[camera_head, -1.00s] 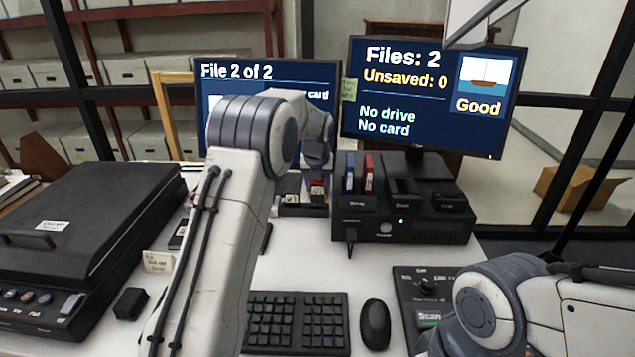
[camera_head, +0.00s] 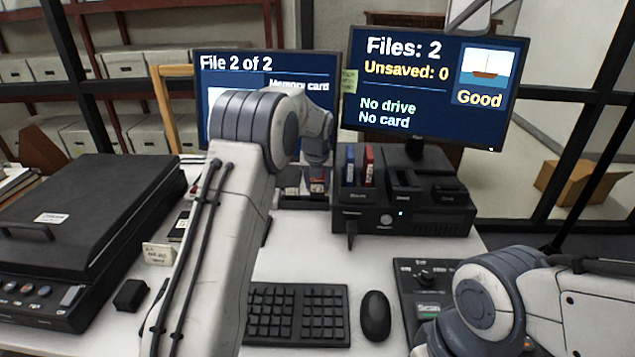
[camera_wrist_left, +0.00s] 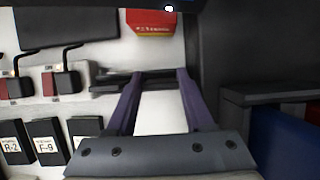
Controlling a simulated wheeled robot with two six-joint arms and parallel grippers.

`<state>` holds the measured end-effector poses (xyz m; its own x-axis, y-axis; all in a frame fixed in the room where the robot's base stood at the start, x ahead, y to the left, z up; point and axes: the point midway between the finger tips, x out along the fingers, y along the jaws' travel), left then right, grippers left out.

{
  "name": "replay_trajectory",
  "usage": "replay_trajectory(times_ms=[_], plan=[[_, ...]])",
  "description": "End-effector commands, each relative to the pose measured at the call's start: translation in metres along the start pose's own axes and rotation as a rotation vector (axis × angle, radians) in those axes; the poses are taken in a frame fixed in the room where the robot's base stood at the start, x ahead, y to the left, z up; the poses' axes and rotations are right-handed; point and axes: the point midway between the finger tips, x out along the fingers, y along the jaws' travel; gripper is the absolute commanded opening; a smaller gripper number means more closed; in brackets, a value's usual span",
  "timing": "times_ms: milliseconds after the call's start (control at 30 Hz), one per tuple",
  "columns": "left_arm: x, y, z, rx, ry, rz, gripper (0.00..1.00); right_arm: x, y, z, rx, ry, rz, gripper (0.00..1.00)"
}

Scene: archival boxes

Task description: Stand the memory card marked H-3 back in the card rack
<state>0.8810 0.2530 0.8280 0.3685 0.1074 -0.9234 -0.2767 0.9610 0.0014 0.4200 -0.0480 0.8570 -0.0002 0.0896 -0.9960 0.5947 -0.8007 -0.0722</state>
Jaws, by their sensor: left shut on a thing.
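My left gripper (camera_wrist_left: 160,73) points away from the wrist camera, its purple fingers shut on a thin dark piece (camera_wrist_left: 158,79), seen nearly edge-on. This looks like the memory card, but no H-3 mark is readable. In the head view my left gripper (camera_head: 318,172) is at the back of the desk, mostly covered by my own wrist, over the low dark card rack (camera_head: 303,203). Cards marked R-2 (camera_wrist_left: 12,142) and F-9 (camera_wrist_left: 46,140) stand at the left of the wrist view. Whether the held piece touches the rack is hidden. My right gripper is out of view.
A black drive dock (camera_head: 405,218) with blue and red drives stands just right of my left gripper. Two monitors (camera_head: 432,95) stand behind. A red packet (camera_wrist_left: 152,22) lies beyond the fingers. A keyboard (camera_head: 297,315), mouse (camera_head: 375,316) and scanner (camera_head: 80,225) take up the desk front and left.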

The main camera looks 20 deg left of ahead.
Motion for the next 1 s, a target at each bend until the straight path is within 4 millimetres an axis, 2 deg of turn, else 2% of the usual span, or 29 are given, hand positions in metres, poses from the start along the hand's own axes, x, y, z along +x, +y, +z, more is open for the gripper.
replay_trajectory(times_ms=[600, 633, 700, 1000], plan=[[0.012, 0.0, -0.005, 0.0, 0.0, 0.0, 0.0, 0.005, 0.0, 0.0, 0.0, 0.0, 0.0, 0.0], [0.012, 0.0, -0.005, 0.0, 0.0, 0.0, 0.6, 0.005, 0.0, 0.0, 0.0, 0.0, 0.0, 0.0], [0.011, 0.0, -0.005, 0.0, 0.0, 0.0, 0.87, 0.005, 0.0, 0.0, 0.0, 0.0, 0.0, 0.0], [0.011, -0.002, -0.005, 0.0, -0.001, -0.002, 0.87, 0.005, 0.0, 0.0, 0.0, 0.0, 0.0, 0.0]])
